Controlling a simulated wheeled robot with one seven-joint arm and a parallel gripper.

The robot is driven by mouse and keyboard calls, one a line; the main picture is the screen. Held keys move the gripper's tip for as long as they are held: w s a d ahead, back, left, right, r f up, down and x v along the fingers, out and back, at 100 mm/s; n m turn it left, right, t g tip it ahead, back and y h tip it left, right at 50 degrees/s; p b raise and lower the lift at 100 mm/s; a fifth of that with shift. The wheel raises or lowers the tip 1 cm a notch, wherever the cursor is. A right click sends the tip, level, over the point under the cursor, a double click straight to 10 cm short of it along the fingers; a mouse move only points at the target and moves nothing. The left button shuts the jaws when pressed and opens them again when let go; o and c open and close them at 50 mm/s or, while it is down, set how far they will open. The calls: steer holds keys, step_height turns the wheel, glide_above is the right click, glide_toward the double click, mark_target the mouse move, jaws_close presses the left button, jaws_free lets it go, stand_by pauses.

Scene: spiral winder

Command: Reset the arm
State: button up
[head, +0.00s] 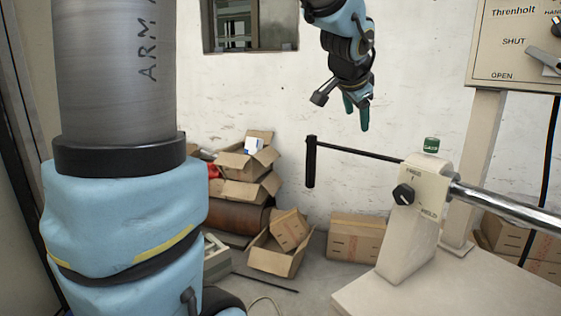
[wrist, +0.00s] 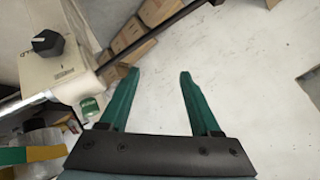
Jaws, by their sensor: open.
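My gripper (head: 357,113) hangs in the upper middle of the head view, its green fingers pointing down. In the wrist view my gripper (wrist: 153,95) shows two green fingers spread apart with nothing between them. In the head view it is above and left of the spiral winder's cream housing (head: 410,220), apart from the black crank handle (head: 310,162). The housing also shows in the wrist view (wrist: 45,75) at the upper left, with its black knob.
A control panel (head: 510,40) with a lever is on a post at the right. Several cardboard boxes (head: 355,238) lie along the back wall. A steel bar (head: 505,205) runs right from the housing. The wall area around my gripper looks clear.

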steer(key=s+a+f+n+g+y, duration=0.35)
steer(key=a+f+n, duration=0.25)
steer(key=a+f, duration=0.75)
steer(key=s+a+f+n+g, duration=0.3)
steer(key=s+a+f+n, duration=0.3)
steer(key=s+a+f, duration=0.3)
steer(key=shift+s+a+f+n, duration=0.15)
steer(key=shift+s+a+n, duration=0.25)
steer(key=shift+s+a, duration=0.75)
